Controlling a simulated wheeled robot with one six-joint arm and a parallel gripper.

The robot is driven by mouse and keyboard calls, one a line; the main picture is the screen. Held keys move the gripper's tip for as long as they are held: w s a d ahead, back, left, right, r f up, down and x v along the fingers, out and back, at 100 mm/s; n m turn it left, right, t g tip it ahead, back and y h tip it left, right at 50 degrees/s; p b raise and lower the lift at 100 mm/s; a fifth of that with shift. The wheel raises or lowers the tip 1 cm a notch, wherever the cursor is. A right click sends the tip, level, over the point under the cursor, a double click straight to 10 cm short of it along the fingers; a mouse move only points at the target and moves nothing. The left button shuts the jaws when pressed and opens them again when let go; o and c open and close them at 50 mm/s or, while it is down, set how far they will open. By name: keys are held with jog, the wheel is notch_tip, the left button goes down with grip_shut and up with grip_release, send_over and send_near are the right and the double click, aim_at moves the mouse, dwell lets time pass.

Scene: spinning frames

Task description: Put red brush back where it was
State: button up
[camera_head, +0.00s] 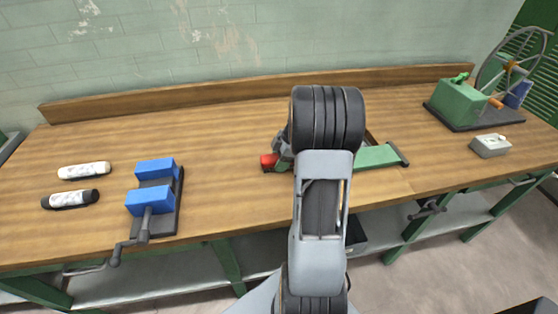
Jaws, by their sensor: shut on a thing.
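A small red block-like thing, which I take for the red brush (268,161), shows at the middle of the wooden workbench, just left of my arm. My gripper (282,153) is right beside it, shut on it; my arm covers most of the gripper and whatever lies behind it. Only the red end with a dark lower edge shows. It is low over the bench top (225,170), and I cannot tell whether it touches the wood.
A green tool (376,156) lies just right of my arm, partly hidden. A green wheeled machine (460,103) and grey box (490,145) stand at right.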

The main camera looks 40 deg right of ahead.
jog(key=shift+f, duration=0.15)
jog(key=o, duration=0.9)
